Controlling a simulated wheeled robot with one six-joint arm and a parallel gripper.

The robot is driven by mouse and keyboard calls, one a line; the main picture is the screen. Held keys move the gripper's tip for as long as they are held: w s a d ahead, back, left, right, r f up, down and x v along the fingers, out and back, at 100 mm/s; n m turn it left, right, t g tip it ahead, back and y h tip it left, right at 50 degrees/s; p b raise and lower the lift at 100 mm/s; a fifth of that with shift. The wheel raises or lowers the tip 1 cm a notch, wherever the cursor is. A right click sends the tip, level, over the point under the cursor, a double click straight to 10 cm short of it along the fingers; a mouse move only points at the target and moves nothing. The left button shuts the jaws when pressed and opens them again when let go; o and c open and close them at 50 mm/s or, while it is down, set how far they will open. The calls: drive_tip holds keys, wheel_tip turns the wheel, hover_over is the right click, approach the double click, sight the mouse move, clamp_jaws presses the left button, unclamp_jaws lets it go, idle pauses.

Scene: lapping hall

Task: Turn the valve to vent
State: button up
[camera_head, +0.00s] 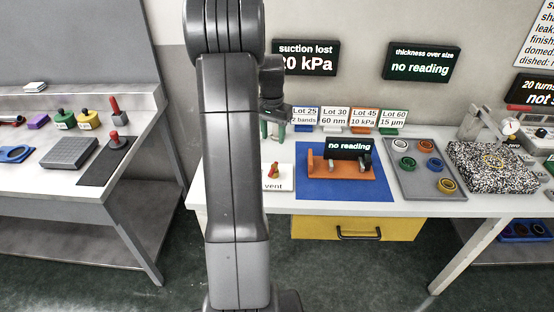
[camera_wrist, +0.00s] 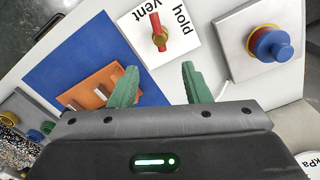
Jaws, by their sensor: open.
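The valve (camera_wrist: 158,37) has a red handle on a brass-coloured hub, on a white plate (camera_wrist: 190,45) lettered "vent" and "hold". In the wrist view the red handle runs between the two words; I cannot tell which it is set to. In the head view the valve (camera_head: 274,170) sits on the bench just right of my arm, which hides part of its plate. My gripper (camera_wrist: 159,76) has green fingers spread apart with nothing between them. The valve lies beyond the fingertips, apart from them. The gripper also shows in the head view (camera_head: 273,130), above and behind the valve.
A blue mat (camera_head: 345,189) with an orange fixture (camera_head: 345,171) lies right of the valve. A box with a blue-and-red knob (camera_wrist: 270,43) is on its other side. Lot cards (camera_head: 335,118) stand behind.

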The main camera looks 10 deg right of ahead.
sight(274, 165)
wheel_tip(274, 165, down, 12)
drive_tip(key=shift+s+f+p, duration=0.1)
drive_tip(key=shift+f+p, duration=0.1)
drive_tip(key=shift+p, duration=0.55)
clamp_jaws()
drive_tip(key=shift+f+n+b, duration=0.15)
drive_tip(key=shift+n+b, duration=0.25)
drive_tip(key=shift+b, duration=0.1)
drive_tip(key=shift+n+b, duration=0.6)
drive_tip(key=shift+n, duration=0.7)
drive_tip(key=shift+r, duration=0.2)
unclamp_jaws()
